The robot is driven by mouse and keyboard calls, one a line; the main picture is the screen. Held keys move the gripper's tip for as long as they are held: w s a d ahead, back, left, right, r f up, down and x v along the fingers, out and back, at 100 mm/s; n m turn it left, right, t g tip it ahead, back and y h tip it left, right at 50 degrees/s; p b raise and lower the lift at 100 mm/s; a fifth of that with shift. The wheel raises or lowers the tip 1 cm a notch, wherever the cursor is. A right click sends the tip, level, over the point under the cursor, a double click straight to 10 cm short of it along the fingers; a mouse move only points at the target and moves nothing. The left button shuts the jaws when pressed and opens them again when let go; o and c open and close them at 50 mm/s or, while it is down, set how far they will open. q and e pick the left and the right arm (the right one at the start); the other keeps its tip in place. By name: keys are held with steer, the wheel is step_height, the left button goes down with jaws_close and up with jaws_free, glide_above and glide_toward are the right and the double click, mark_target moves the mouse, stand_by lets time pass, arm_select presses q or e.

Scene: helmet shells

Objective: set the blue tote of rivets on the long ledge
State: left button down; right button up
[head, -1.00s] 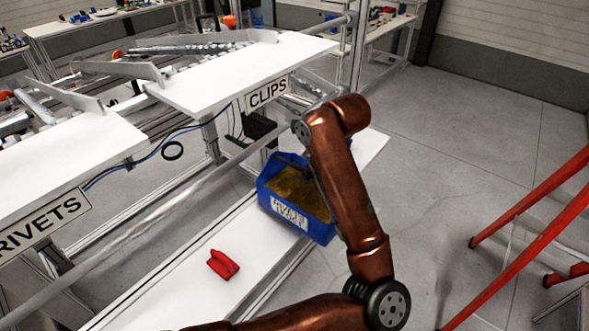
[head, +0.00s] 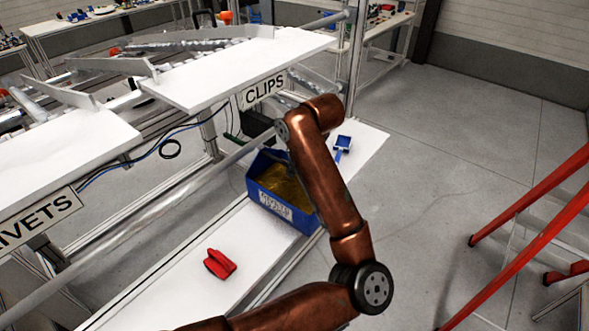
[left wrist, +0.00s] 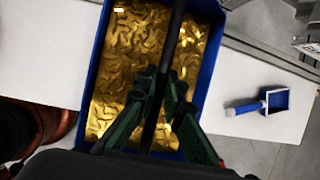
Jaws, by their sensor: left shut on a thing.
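The blue tote (head: 297,217) with a white label is filled with gold-coloured rivets (head: 280,182). It appears upright over the long white ledge (head: 190,284), near its front edge; I cannot tell whether its bottom touches. In the left wrist view the tote (left wrist: 202,72) fills the middle, rivets (left wrist: 125,50) inside. My left gripper (left wrist: 162,90) is shut on the dark bar handle across the tote's top. In the head view my copper arm hides the gripper and part of the tote. My right gripper is out of view.
A red object (head: 219,264) lies on the ledge in front of the tote. A blue scoop (head: 343,146) lies beyond it, also in the left wrist view (left wrist: 270,102). Sloped white racks with a CLIPS sign (head: 264,90) overhang at left. A red ladder (head: 530,215) stands right.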

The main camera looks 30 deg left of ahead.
arm_select(q)
steer(key=c, duration=2.5)
jaws_free()
steer(key=shift+f, duration=0.15)
steer(key=o, duration=0.5)
steer(key=shift+c, duration=0.2)
steer(key=shift+r, duration=0.4)
steer(key=p+v, duration=0.1)
steer(key=v, duration=0.6)
steer(key=shift+d, duration=0.15)
